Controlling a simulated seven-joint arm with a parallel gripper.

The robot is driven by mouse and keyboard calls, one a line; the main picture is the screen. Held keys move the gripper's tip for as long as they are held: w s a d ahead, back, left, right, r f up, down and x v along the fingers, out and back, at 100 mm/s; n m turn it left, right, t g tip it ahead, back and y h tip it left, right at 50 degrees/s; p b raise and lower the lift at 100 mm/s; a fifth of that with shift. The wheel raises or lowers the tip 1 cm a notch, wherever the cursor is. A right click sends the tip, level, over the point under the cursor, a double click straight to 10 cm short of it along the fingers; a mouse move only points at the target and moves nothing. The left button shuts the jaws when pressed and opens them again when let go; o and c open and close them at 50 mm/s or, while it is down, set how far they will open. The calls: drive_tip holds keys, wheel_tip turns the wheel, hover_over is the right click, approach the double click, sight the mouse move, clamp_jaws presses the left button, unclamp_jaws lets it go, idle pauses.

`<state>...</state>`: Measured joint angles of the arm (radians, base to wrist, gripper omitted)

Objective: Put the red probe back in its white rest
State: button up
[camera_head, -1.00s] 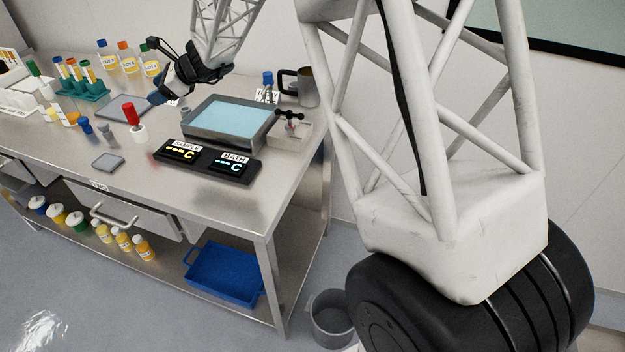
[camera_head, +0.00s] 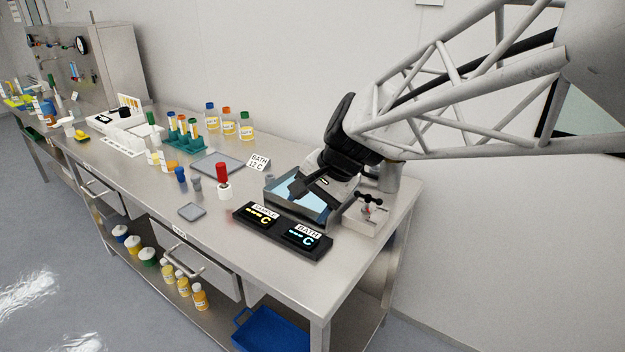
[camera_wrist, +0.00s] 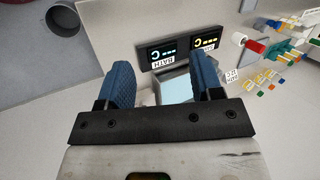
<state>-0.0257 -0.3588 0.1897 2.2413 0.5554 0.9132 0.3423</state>
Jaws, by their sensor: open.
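In the wrist view the red probe (camera_wrist: 257,47) and white rest (camera_wrist: 239,38) show at the upper right. My gripper (camera_head: 297,187) is over the blue water bath (camera_head: 325,213), to the right of the probe and apart from it. In the wrist view its two blue fingers (camera_wrist: 164,72) are spread with nothing held between them.
The SAMPLE and BATH display unit (camera_head: 282,232) lies in front of the bath. A small valve block (camera_head: 366,218) stands to its right. A grey tray (camera_head: 216,163), a rack of tubes (camera_head: 184,140) and several bottles (camera_head: 228,122) stand behind and left. The bench front is mostly clear.

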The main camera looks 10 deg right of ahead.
drive_tip(key=s+d+f+n+h, duration=0.1)
drive_tip(key=s+d+n+h, duration=0.1)
drive_tip(key=s, duration=0.7)
drive_tip(key=s+d+f+n+h, duration=0.2)
drive_tip(key=s+d+n+h, duration=0.1)
drive_tip(key=s+d+n, duration=0.2)
drive_tip(key=s+d, duration=0.2)
drive_tip(key=s, duration=0.2)
drive_tip(key=shift+s, duration=0.2)
